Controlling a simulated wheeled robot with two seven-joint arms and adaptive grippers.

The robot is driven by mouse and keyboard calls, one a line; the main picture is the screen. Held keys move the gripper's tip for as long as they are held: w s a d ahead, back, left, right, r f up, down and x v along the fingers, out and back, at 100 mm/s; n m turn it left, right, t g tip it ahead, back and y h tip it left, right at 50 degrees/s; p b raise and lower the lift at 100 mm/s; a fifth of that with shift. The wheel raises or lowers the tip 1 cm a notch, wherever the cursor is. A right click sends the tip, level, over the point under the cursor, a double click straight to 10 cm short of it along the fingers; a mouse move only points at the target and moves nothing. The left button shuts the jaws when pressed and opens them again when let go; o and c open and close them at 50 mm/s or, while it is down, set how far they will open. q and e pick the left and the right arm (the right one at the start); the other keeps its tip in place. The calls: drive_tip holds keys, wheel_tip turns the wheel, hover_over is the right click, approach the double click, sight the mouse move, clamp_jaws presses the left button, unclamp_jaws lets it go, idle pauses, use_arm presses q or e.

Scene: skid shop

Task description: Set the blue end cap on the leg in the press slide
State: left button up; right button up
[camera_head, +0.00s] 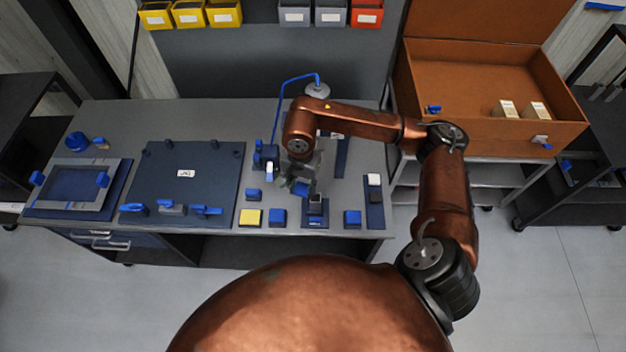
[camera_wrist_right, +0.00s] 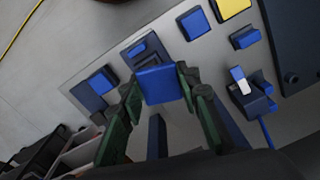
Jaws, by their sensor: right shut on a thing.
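My right gripper (camera_head: 302,186) hangs over the front right part of the workbench, shut on a blue end cap (camera_head: 301,189). In the right wrist view the cap (camera_wrist_right: 159,84) sits between the two green-grey fingers (camera_wrist_right: 158,88). The press slide (camera_head: 315,212) is a dark block on a blue base near the bench's front edge. In the wrist view the slide (camera_wrist_right: 139,48) shows just beyond the held cap, which partly covers it. The cap appears apart from it. The leg in the slide cannot be made out clearly. My left gripper is not in view.
Blue blocks (camera_head: 278,217) and (camera_head: 352,218) flank the slide; a yellow block (camera_head: 250,217) is further left. A blue device with a white part (camera_head: 267,165) stands left of my gripper. A dark board (camera_head: 186,185) fills the bench's middle. An open brown case (camera_head: 489,90) is at right.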

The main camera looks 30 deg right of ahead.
drive_tip(key=m, duration=0.3)
drive_tip(key=shift+w+d+p, duration=0.15)
drive_tip(key=shift+p, duration=0.15)
drive_tip(key=m, duration=0.1)
drive_tip(key=m+p, duration=0.1)
drive_tip(key=m, duration=0.3)
drive_tip(key=shift+w+d, duration=0.2)
drive_tip(key=shift+d, duration=0.1)
drive_tip(key=m, duration=0.1)
drive_tip(key=m+p, duration=0.1)
drive_tip(key=m, duration=0.3)
drive_tip(key=shift+w+d+f+p, duration=0.15)
drive_tip(key=shift+d+f+p, duration=0.1)
drive_tip(key=shift+d+p, duration=0.15)
drive_tip(key=m, duration=0.3)
drive_tip(key=shift+d+f+p, duration=0.1)
drive_tip(key=shift+d+p, duration=0.1)
drive_tip(key=shift+p, duration=0.1)
drive_tip(key=d+m+p, duration=0.1)
drive_tip(key=m, duration=0.4)
drive_tip(key=d+f+m+p, duration=0.1)
drive_tip(key=m, duration=0.5)
drive_tip(key=d+f+m+p, duration=0.1)
drive_tip(key=m, duration=0.4)
drive_tip(key=shift+d+f+m, duration=0.15)
drive_tip(key=shift+m, duration=0.25)
drive_tip(key=shift+f+b, duration=1.15)
drive_tip(key=shift+f, duration=1.05)
